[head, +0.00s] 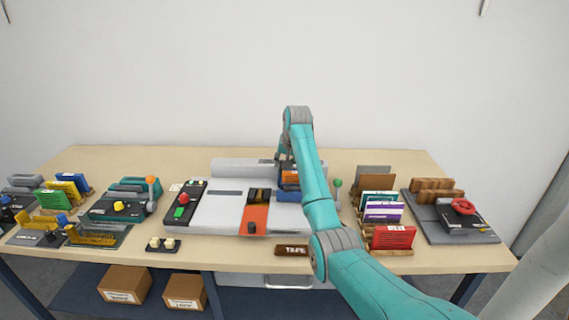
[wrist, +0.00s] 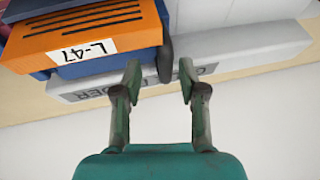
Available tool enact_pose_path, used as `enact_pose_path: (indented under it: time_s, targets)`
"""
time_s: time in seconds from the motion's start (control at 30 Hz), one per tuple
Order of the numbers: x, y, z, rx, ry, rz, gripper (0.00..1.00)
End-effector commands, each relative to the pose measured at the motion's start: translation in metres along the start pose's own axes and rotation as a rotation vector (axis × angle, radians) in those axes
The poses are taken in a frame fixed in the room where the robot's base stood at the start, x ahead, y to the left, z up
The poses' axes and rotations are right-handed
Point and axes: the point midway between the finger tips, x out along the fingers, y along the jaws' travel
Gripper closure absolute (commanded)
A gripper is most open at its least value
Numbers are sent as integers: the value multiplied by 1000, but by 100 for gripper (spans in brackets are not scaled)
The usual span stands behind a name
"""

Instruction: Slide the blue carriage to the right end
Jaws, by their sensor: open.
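A blue block that looks like the carriage (head: 291,195) sits right of the middle on the long pale machine in the head view, partly hidden by my arm. In the wrist view the blue body (wrist: 108,66) carries an orange slotted cover (wrist: 95,32) with a white L-47 label. A dark upright tab (wrist: 164,62) stands at its side. My gripper (wrist: 160,74) is open, with the end of the dark tab showing between its fingertips. I cannot tell whether a finger touches it. In the head view my gripper (head: 283,158) is behind the blue block, mostly hidden.
A grey lettered bar (wrist: 230,58) runs along the machine's back. An orange slide (head: 254,219) with a dark knob stands left of the carriage. A green-knobbed lever (head: 338,184) and racks of coloured cards (head: 383,212) stand to the right. Teal and black devices (head: 120,206) stand left.

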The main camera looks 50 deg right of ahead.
Motion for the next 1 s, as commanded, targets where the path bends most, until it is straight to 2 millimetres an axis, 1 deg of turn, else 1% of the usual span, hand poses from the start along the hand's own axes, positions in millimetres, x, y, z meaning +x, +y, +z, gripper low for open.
enact_pose_path:
  time_s: [0.17,0.4,0.6,0.7,0.8,1.0]
  targets:
    - [-19,-1,-1,0,4,-1,59]
    - [-67,0,-1,0,4,-1,59]
    - [-100,1,-1,1,4,0,59]
    - [-110,1,-1,2,2,1,59]
    - [-116,2,-1,2,1,1,59]
    - [-119,2,0,2,0,1,59]
